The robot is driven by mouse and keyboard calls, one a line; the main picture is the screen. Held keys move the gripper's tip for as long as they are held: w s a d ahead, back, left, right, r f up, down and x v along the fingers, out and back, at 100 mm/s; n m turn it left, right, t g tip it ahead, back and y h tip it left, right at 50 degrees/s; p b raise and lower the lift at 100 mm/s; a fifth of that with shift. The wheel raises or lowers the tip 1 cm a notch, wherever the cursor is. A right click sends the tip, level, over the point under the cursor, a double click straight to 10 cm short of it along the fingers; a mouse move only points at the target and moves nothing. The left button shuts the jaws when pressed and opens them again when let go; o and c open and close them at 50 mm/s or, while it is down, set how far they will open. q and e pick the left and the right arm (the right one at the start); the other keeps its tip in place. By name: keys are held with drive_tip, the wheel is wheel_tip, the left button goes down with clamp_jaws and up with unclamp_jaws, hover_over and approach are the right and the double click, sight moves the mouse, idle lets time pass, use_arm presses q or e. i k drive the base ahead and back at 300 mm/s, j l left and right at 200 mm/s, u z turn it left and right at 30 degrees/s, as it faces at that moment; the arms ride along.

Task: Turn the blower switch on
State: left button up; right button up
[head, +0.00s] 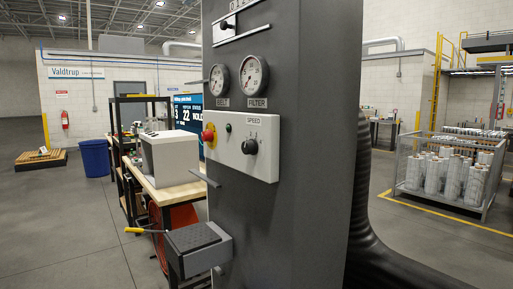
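A tall dark grey machine cabinet (310,60) stands close in the middle of the head view. A white control box (265,165) on its face carries a black knob (249,147) under a "SPEED" label, a small dark green button (229,128) and a red button (209,135) on a yellow base. Two round gauges, labelled "BELT" (219,79) and "FILTER" (254,75), sit above it. Higher up is a small white plate (229,27) with a dark switch-like part. The label above it is cut off. No label reading "blower" is legible. Neither gripper is in view.
A black ribbed hose (365,230) runs along the right side. A workbench (160,190) stands behind left; a wire crate of cylinders (452,200) stands right.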

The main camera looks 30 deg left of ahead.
sight(207, 136)
drive_tip(key=k+j+u, duration=0.1)
drive_tip(key=u, duration=1.15)
drive_tip(key=i+j+u, duration=0.85)
drive_tip(key=i, duration=0.05)
